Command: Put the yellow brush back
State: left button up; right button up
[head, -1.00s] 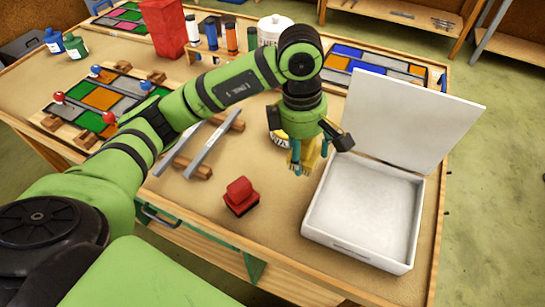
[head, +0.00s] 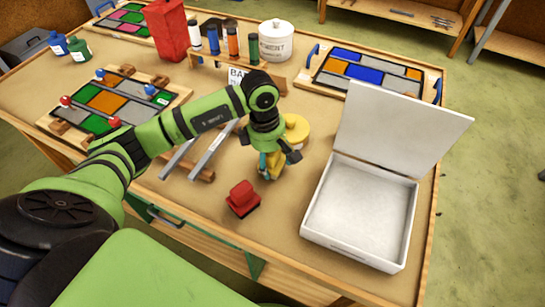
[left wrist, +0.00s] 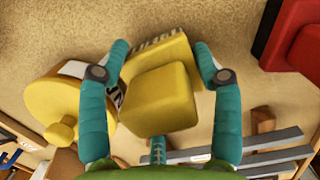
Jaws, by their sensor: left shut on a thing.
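My left gripper (head: 268,177) is shut on the yellow brush (left wrist: 160,98), whose blocky yellow body sits between the two teal fingers in the left wrist view. In the head view the fingers mostly hide the brush, and the gripper is low over the bench, left of the white box. I cannot tell whether the brush touches the bench. A round yellow tin (head: 296,129) with a knob stands just behind the gripper; it also shows in the left wrist view (left wrist: 50,108). My right gripper is not in view.
A red block-shaped object (head: 242,199) lies in front of the gripper. An open, empty white box (head: 405,232) stands to the right. Grey metal strips (head: 205,152) on wooden blocks lie to the left. A tube rack (head: 240,75) and white pot (head: 276,42) stand behind.

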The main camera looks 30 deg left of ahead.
pick_arm(q)
jog(key=shift+f, duration=0.1)
jog(key=o, duration=1)
jog(key=shift+r, duration=0.25)
jog(key=r+b, duration=0.1)
jog(key=r, duration=0.2)
jog(key=a+r+b, duration=0.1)
jog(key=r, duration=0.3)
jog(key=r+b, duration=0.1)
jog(key=r, duration=0.2)
jog(key=shift+a+r, duration=0.15)
jog(key=shift+r, duration=0.05)
jog(key=shift+s+a+r, duration=0.1)
jog(key=shift+r, duration=0.55)
